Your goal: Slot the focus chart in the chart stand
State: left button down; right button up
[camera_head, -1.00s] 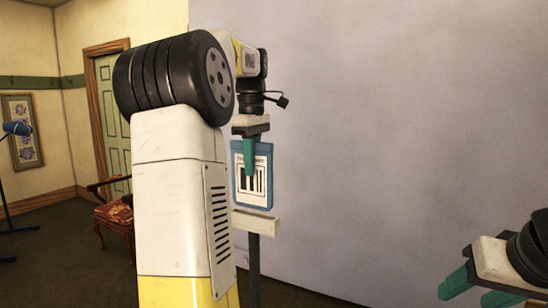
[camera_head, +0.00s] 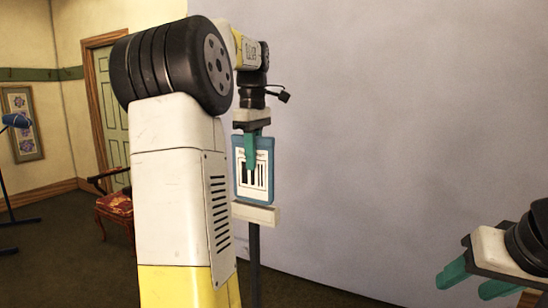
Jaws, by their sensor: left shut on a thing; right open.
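The focus chart (camera_head: 264,192) is a blue-bordered card with a white face and black bars. My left gripper (camera_head: 250,163) points down from above and is shut on its upper part. The chart is upright, and its lower edge meets the pale ledge of the chart stand (camera_head: 254,214), which sits on a dark post. I cannot tell whether the edge is inside a slot or just in front of it. My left arm hides the area left of the stand. My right gripper (camera_head: 473,283) is open and empty at the lower right.
A large plain grey wall panel (camera_head: 400,130) fills the background behind the stand. A red-cushioned chair (camera_head: 115,204), a door and a blue item on a stand (camera_head: 17,121) are at the left. The space between the chart stand and my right gripper is clear.

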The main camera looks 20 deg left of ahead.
pick_arm(q)
jog(key=shift+f, duration=0.35)
dwell(0.7)
jog(key=shift+f, duration=1.6)
jog(key=c, duration=1.3)
grip_release()
jog(key=shift+r, duration=0.15)
jog(key=shift+r, duration=3.4)
